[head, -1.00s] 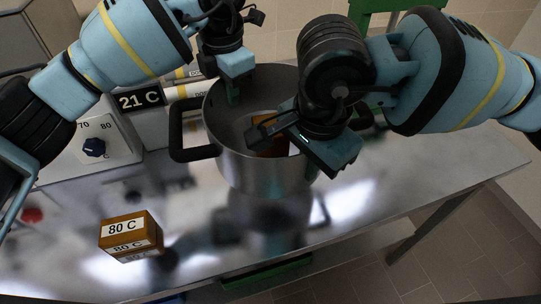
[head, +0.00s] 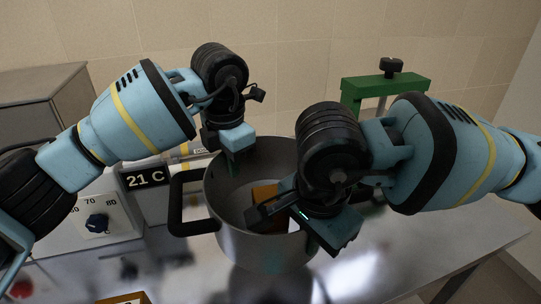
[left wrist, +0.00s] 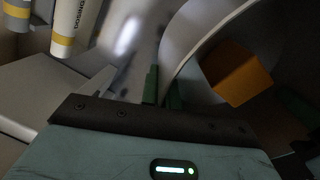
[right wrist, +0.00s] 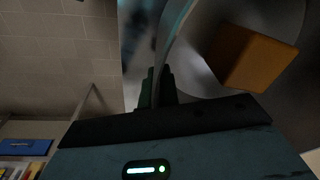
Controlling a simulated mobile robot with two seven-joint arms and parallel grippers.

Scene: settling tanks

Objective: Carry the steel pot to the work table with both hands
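The steel pot (head: 262,248) is upright over the shiny steel counter, with a dark loop handle (head: 176,205) on its left. I cannot tell whether its base touches the counter. An orange-brown block (head: 266,193) lies inside it. My left gripper (head: 231,166) is at the pot's far left rim; in the left wrist view its green fingers (left wrist: 162,92) are closed on the pot wall. My right gripper (head: 290,215) is at the near right rim; in the right wrist view its fingers (right wrist: 158,88) close on the wall. The right handle is mostly hidden behind my right arm.
A control box with a dial (head: 97,223) and a 21 C display (head: 143,177) stand left of the pot. A labelled orange block (head: 124,298) is at the bottom edge. A green frame (head: 385,88) stands behind right. The counter (head: 440,252) is clear at right.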

